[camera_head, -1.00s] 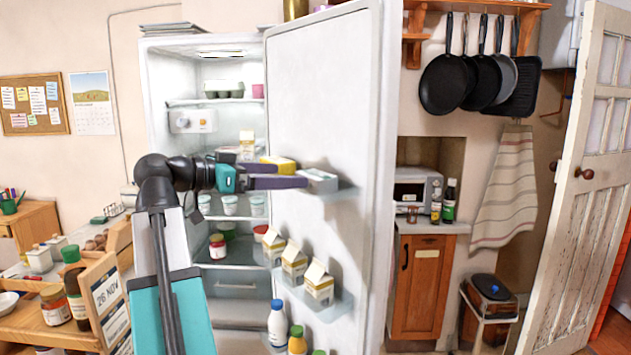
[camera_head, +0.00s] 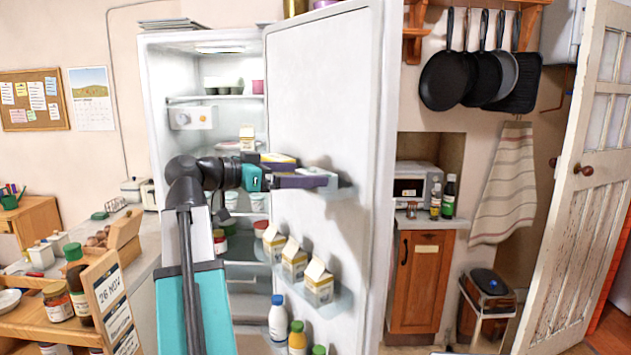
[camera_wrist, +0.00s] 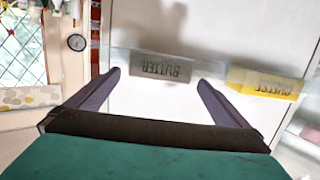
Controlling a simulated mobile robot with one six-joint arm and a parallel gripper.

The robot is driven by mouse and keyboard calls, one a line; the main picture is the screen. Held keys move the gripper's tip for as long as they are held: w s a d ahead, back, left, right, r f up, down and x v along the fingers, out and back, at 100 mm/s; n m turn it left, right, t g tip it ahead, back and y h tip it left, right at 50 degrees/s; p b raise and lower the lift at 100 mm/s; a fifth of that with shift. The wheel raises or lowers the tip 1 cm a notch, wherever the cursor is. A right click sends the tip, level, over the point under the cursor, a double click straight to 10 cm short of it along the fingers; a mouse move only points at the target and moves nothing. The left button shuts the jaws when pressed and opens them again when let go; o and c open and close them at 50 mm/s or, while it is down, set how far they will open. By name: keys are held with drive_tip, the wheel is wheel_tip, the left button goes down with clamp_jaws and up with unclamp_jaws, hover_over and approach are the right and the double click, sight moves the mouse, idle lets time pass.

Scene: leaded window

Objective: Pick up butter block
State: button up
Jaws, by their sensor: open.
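A small block lettered BUTTER (camera_wrist: 161,68) sits on the upper shelf of the open fridge door. It looks grey in the wrist view and pale in the head view (camera_head: 323,174), where a finger partly covers it. My gripper (camera_wrist: 159,80) is open and empty. In the wrist view the block lies ahead, between the lines of the two spread fingers, with clear space at both sides. In the head view my gripper (camera_head: 310,174) reaches right, level with that shelf, and its near finger overlaps the block. I cannot tell if they touch.
A yellow lettered block (camera_wrist: 262,82) sits on the same shelf, right of the butter in the wrist view. The white fridge door (camera_head: 325,95) stands close behind the shelf. Several cartons (camera_head: 319,284) fill a lower door shelf. A wooden rack (camera_head: 105,290) stands at left.

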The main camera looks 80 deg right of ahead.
sight(316, 172)
drive_tip(key=shift+p+x, duration=0.45)
drive_tip(key=shift+x, duration=0.35)
drive_tip(key=shift+p+x, duration=0.65)
drive_tip(key=shift+x, duration=1.05)
drive_tip(key=c, duration=1.4)
drive_tip(key=shift+o, duration=0.2)
drive_tip(key=shift+r, duration=0.15)
wheel_tip(316, 172, up, 8)
drive_tip(key=b, duration=0.2)
drive_tip(key=shift+b, duration=0.3)
drive_tip(key=shift+r, duration=0.9)
